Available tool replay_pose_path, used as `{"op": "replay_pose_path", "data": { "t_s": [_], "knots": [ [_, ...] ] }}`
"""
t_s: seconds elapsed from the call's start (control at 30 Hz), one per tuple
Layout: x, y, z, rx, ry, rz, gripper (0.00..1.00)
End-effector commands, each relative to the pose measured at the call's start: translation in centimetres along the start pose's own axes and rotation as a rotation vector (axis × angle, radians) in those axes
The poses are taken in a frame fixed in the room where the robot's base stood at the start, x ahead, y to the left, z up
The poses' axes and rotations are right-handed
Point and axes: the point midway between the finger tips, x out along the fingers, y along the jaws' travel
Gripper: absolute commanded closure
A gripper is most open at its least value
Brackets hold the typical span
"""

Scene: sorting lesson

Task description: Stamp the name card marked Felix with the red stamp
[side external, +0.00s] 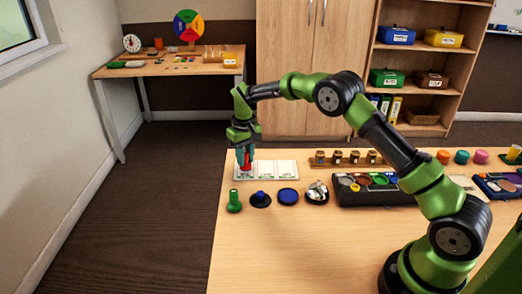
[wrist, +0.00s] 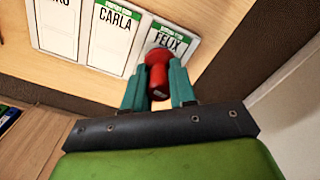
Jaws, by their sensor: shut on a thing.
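My gripper (wrist: 158,68) is shut on the red stamp (wrist: 157,57), which is upright between the fingers. In the wrist view the stamp's base overlaps the lower left part of the name card marked FELIX (wrist: 181,41); its name stays readable. I cannot tell whether the stamp touches the card. The card marked CARLA (wrist: 112,40) lies beside it, with another card (wrist: 62,20) further left, its name partly cut off. In the side view the red stamp (side external: 246,168) is at the left end of the white card row.
A green stamp (side external: 234,202), a blue stamp on a dark pad (side external: 260,200), a blue pad (side external: 288,196) and a silver bell (side external: 317,191) stand in front of the cards. A black paint tray (side external: 350,199) is to the right. The table's front left is clear.

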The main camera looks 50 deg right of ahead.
Motion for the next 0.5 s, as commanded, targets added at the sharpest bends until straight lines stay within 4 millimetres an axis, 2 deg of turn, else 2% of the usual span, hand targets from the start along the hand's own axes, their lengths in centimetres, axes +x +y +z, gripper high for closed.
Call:
{"op": "replay_pose_path", "data": {
  "t_s": [0.5],
  "knots": [
    [0.38,0.0,-0.01,0.0,0.0,0.0,0.94]
  ]
}}
